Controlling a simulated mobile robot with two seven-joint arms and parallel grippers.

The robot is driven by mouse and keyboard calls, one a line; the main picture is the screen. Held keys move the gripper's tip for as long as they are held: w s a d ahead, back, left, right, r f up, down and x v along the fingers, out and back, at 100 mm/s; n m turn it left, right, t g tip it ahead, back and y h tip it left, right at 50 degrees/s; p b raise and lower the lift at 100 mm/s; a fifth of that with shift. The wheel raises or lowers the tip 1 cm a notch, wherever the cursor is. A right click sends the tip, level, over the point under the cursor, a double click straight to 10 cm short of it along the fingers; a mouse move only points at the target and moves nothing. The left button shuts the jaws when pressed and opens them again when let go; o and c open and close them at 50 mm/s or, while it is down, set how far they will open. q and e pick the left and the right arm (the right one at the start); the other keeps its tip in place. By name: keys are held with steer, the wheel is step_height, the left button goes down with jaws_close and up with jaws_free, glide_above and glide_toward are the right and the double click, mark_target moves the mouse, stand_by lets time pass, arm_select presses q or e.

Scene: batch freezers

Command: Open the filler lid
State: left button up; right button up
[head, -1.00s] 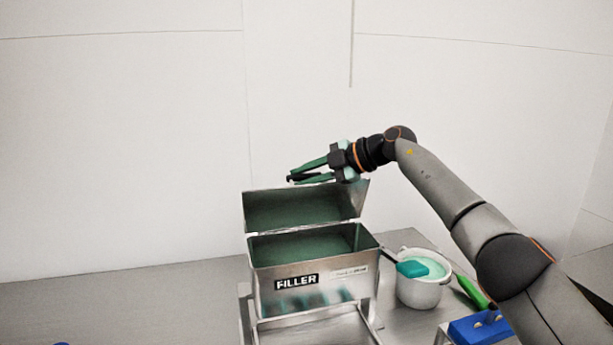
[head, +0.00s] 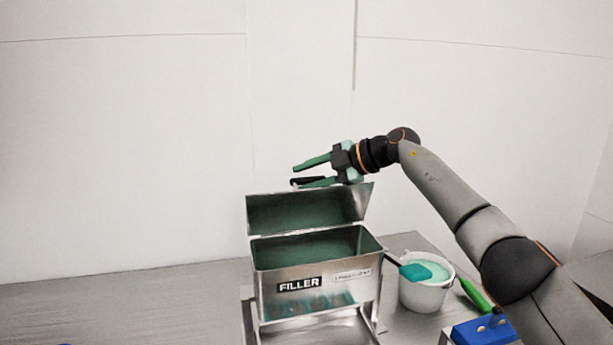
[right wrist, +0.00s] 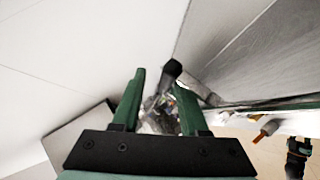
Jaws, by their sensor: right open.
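The filler (head: 315,283) is a metal box with a "FILLER" label, standing on the counter in the head view. Its lid (head: 300,212) stands raised at the back, and the green-tinted inside shows. My right gripper (head: 295,175) is above the lid's upper edge, with its green fingers spread apart. A black handle (head: 308,181) is at the lower finger; whether they touch I cannot tell. In the right wrist view the black handle end (right wrist: 172,67) shows near the open fingertips (right wrist: 160,84). My left gripper is not in view.
A white pot (head: 424,290) of pale green mix stands right of the filler, with a teal spatula (head: 415,271) across it. A green-handled tool (head: 475,294) and a blue block (head: 483,331) lie further right.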

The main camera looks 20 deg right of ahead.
steer(key=shift+d+f+b, duration=0.35)
steer(key=shift+d+f, duration=0.05)
steer(key=shift+d, duration=0.4)
steer(key=a+r+b+v, duration=0.1)
steer(key=b+v, duration=0.1)
steer(key=v, duration=1)
steer(key=shift+s, duration=0.2)
